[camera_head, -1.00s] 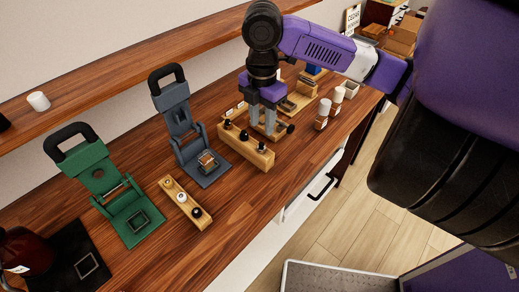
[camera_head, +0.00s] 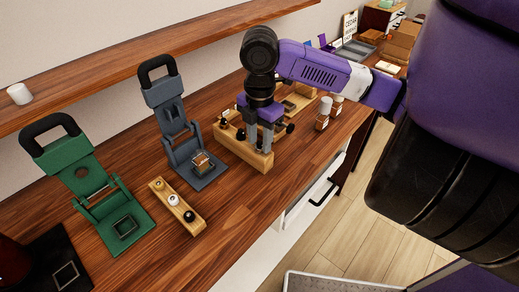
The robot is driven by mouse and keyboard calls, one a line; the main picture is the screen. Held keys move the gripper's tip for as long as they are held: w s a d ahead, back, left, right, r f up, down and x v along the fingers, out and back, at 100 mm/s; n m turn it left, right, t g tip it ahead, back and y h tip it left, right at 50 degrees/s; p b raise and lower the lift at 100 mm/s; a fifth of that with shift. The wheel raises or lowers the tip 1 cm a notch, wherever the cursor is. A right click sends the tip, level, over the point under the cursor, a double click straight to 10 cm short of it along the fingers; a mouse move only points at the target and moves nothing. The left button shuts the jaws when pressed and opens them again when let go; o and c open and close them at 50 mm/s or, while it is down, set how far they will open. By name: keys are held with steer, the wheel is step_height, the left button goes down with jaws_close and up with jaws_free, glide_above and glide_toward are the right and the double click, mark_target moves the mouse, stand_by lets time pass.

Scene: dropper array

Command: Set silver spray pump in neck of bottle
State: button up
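The small rack (camera_head: 158,191) in front of the presses holds several pumps in a row. Its middle one, pale and silvery, looks like the silver spray pump (camera_head: 174,200). A clear square bottle with amber liquid (camera_head: 202,163) stands upright on the base of the grey press (camera_head: 187,180); its neck is too small to make out. My gripper (camera_head: 258,142) points down at the larger wooden rack (camera_head: 233,152), right of the bottle and well away from the silver pump. Its two grey fingers look apart, with nothing clearly between them. It hides part of that rack.
A green press (camera_head: 88,185) stands left of the grey one. Capped bottles (camera_head: 322,114) stand on the counter behind my gripper to the right. A shelf (camera_head: 130,82) runs along the wall above. Counter right of the small rack is clear.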

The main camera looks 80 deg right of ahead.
mark_target(259, 142)
jaws_close()
steer(key=shift+r+p, duration=2.8)
steer(key=shift+r, duration=0.9)
steer(key=shift+w, duration=0.1)
